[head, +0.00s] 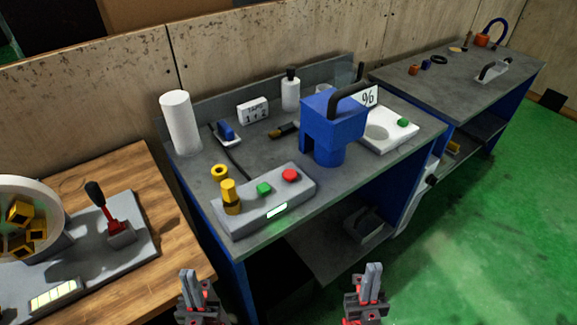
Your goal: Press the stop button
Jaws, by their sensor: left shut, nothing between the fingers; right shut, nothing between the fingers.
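A grey control box (243,219) lies at the front of the grey workbench. On its top are a red button (290,175), a green button (264,189) and a yellow knob-like part (230,192). The red button is the rightmost of these. A small lit panel (277,210) glows on the box's front. My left gripper (187,271) is shut and empty, low in the head view, below and left of the box. My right gripper (373,266) is shut and empty, below and right of the box. Both are apart from the buttons.
A blue machine (333,133) with a black handle stands right of the control box. A white cylinder (180,122) stands at the back left. At left, a wooden table (140,175) holds a lever (103,205) and a bowl of yellow parts (52,205). Green floor (480,240) is clear at right.

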